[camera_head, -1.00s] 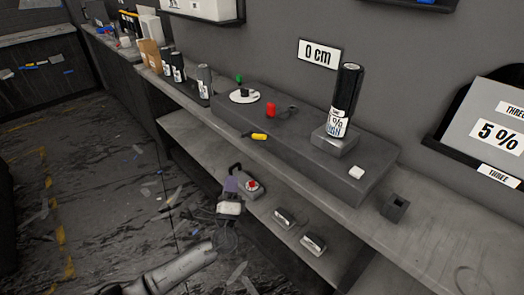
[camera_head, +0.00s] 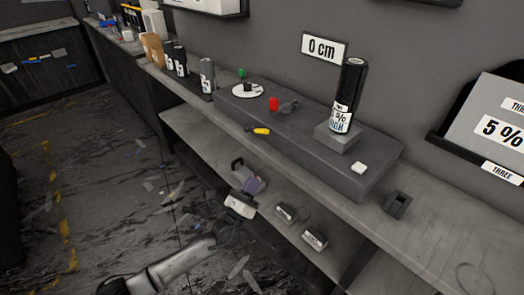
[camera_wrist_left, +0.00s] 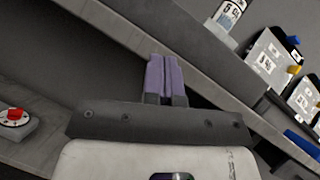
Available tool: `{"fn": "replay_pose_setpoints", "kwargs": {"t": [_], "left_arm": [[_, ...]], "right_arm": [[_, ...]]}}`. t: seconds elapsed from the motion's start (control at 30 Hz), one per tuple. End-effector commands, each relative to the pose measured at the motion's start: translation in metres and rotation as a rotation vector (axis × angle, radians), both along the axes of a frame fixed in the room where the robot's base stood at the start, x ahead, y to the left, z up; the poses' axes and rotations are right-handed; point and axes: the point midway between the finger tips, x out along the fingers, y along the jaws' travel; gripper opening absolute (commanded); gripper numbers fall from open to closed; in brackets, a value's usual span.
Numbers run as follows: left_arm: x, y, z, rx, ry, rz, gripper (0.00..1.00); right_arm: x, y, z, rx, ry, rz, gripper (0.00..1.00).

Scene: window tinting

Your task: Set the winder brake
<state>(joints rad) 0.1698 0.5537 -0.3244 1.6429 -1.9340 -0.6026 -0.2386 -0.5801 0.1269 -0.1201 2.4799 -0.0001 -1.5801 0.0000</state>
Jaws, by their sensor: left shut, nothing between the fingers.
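My left gripper (camera_head: 255,184), with purple fingers, hangs in front of the lower shelf under the bench. Its fingers are shut together and empty; they also show in the left wrist view (camera_wrist_left: 161,78). A red knob on a white dial (camera_wrist_left: 15,115) sits on a small grey box at the left edge of the wrist view, apart from the fingers. In the head view the gripper hides this knob. A dark film roll (camera_head: 349,92) stands upright on a grey block (camera_head: 337,138) on the bench. No part is clearly marked as the winder brake. My right gripper is out of view.
Two small devices (camera_head: 285,213) (camera_head: 314,239) lie on the lower shelf.

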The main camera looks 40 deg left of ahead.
Motion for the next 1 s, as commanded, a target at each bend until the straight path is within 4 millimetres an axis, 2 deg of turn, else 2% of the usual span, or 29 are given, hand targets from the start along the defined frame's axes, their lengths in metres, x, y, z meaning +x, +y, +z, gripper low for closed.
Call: {"fn": "replay_pose_setpoints", "kwargs": {"t": [0.17,0.63,0.8,1.0], "left_arm": [[0.015,0.001,0.009,-0.002,-0.004,0.001,0.0],[0.087,0.008,0.051,-0.002,-0.004,0.001,0.0],[0.091,0.016,0.071,-0.002,-0.002,0.002,0.0],[0.095,0.021,0.083,-0.001,-0.001,0.0,0.0]], "right_arm": [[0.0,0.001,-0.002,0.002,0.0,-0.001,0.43],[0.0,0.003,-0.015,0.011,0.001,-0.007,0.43],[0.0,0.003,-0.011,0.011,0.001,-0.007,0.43],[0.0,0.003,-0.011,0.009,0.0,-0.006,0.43]]}}
